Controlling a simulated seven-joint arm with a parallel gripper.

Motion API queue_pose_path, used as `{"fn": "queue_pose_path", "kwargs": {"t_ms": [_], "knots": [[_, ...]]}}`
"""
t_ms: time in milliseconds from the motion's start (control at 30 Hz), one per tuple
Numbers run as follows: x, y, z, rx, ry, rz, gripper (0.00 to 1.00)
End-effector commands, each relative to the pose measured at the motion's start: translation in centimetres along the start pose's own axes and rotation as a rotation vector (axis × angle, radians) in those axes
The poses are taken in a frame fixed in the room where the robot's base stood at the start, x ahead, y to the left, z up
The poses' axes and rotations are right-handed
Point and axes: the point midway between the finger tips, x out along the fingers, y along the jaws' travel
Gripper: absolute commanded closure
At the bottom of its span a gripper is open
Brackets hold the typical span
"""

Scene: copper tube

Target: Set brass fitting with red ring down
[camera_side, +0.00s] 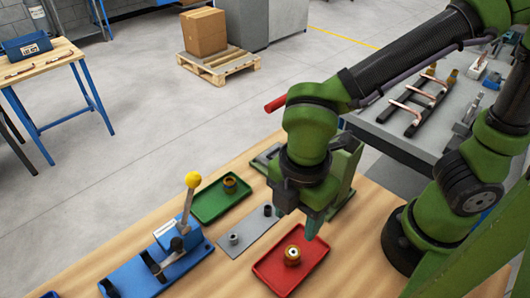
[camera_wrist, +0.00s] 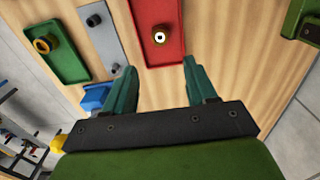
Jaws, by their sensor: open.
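A brass fitting (camera_side: 292,254) stands upright in the red tray (camera_side: 264,273). In the wrist view this fitting (camera_wrist: 160,36) shows a pale top with a dark centre, and the red tray (camera_wrist: 172,58) lies around it. A red ring on it cannot be told apart from the tray. My gripper (camera_side: 312,222) is above the tray's far edge, apart from the fitting. In the wrist view my gripper (camera_wrist: 159,64) has its two green fingers spread wide with nothing between them. The fitting lies beyond the fingertips.
A green tray (camera_side: 208,211) holds another fitting (camera_side: 230,185). A grey plate (camera_side: 237,252) with two dark pegs lies between the trays. A blue lever fixture (camera_side: 160,265) with a yellow knob (camera_side: 193,180) stands at the left. Bare wooden bench (camera_side: 345,262) is right of the red tray.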

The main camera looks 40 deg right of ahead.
Motion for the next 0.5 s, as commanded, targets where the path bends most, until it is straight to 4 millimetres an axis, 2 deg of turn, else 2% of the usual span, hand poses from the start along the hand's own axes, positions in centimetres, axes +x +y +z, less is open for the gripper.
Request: {"fn": "queue_pose_path", "kwargs": {"t_ms": [67,167,300,400,500], "knots": [[-0.8,0.5,0.5,0.055,0.018,0.012,0.43],[-2.5,2.0,2.8,0.284,0.085,0.048,0.43],[-5.7,4.5,8.3,0.836,0.265,0.13,0.43],[-7.8,5.3,12.4,1.228,0.415,0.182,0.43],[-9.2,5.4,15.6,1.539,0.555,0.22,0.43]]}}
